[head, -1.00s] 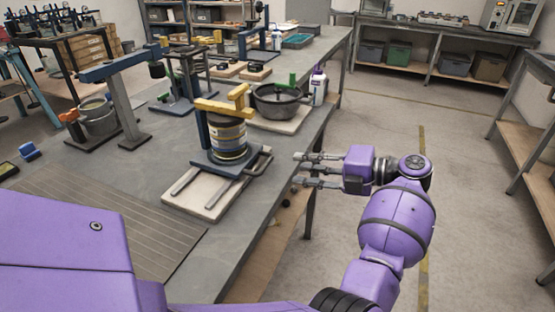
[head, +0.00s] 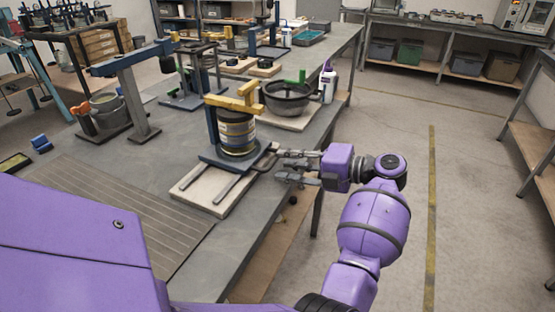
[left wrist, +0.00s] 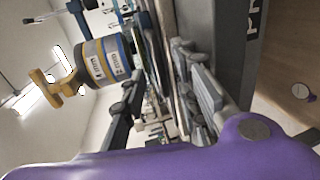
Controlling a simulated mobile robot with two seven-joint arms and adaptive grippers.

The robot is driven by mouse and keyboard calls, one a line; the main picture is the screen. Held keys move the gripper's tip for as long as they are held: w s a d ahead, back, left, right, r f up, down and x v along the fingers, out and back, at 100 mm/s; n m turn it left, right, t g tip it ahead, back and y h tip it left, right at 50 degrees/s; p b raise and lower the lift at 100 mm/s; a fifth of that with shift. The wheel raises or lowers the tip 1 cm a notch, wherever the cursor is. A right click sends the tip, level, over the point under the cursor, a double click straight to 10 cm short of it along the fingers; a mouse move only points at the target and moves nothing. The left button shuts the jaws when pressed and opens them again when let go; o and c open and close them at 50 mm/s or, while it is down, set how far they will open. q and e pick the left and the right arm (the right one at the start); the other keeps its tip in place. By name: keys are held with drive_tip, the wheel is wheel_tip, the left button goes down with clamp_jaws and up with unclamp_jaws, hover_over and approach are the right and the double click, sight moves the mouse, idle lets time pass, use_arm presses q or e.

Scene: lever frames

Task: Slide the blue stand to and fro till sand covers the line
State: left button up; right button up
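The blue stand (head: 218,156) sits on two dark rails over a pale board (head: 191,198) on the grey table. It carries a round sieve stack (head: 237,133) with blue and yellow bands, under a yellow clamp bar (head: 238,97). A dark loop handle (head: 266,161) sticks out from its right side. My left gripper (head: 277,165) is open, its fingertips right at the handle; I cannot tell if they touch it. The left wrist view shows the stack (left wrist: 108,62) and the gripper's grey fingers (left wrist: 200,85). I see no sand or line. My right gripper is out of view.
Behind the stand are a dark bowl (head: 288,101) on a board and a white bottle (head: 327,84). A blue-grey post stand (head: 136,95) and a bucket (head: 107,108) stand to the left. A ribbed mat (head: 115,205) lies in front. Open floor is to the right.

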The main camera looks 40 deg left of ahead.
sight(276, 161)
use_arm(q)
drive_tip(key=shift+x, duration=2.1)
clamp_jaws()
